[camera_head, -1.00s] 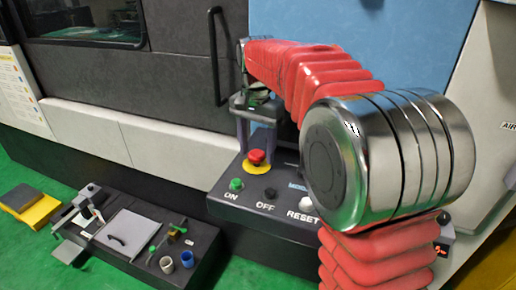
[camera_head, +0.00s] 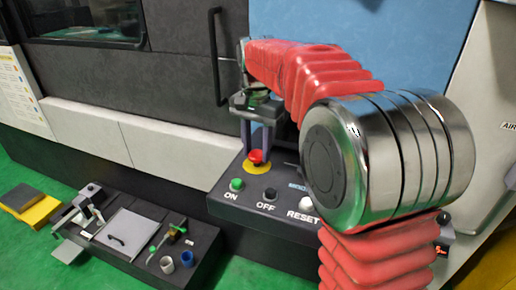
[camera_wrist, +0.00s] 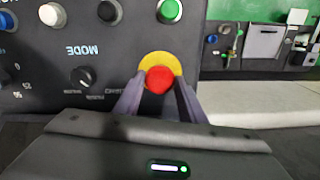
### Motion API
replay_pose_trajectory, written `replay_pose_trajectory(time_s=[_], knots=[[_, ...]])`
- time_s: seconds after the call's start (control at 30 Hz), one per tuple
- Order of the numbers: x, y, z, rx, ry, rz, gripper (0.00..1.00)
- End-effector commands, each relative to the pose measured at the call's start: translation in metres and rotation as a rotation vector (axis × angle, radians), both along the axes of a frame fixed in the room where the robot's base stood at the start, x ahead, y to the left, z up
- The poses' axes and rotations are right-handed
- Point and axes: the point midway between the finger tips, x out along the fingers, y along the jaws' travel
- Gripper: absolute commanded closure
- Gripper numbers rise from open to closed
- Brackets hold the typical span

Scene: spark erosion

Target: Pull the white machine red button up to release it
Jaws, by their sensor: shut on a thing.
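The red button (camera_head: 256,157) stands on a yellow disc (camera_head: 250,167) on the dark control panel (camera_head: 229,203). It also shows in the wrist view as a red button (camera_wrist: 159,79) with the yellow disc (camera_wrist: 158,58) behind it. My gripper (camera_head: 260,150) comes down from above, and its two fingers stand on either side of the button. In the wrist view my gripper (camera_wrist: 158,92) has its fingertips at both sides of the red cap, closed on it. The lower sides of the button are partly hidden by the fingers.
The panel also carries a green ON button (camera_head: 236,184), a black OFF button (camera_head: 270,193) and a white RESET button (camera_head: 306,204). A dark tray (camera_head: 190,270) with tools and small cups lies on the green floor at left. A vertical handle (camera_head: 216,60) stands behind.

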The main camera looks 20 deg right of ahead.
Motion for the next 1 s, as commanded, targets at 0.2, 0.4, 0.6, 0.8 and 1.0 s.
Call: replay_pose_trajectory(time_s=[0.2, 0.4, 0.6, 0.8, 1.0], knots=[[0.0, -0.001, 0.005, -0.002, 0.001, -0.001, 1.0], [-0.001, -0.001, 0.013, -0.001, 0.001, -0.001, 1.0], [0.0, -0.002, 0.014, -0.002, -0.002, -0.002, 0.6], [0.0, -0.001, 0.013, -0.001, -0.001, -0.002, 0.46], [0.0, -0.001, 0.012, -0.001, 0.001, -0.002, 0.44]])
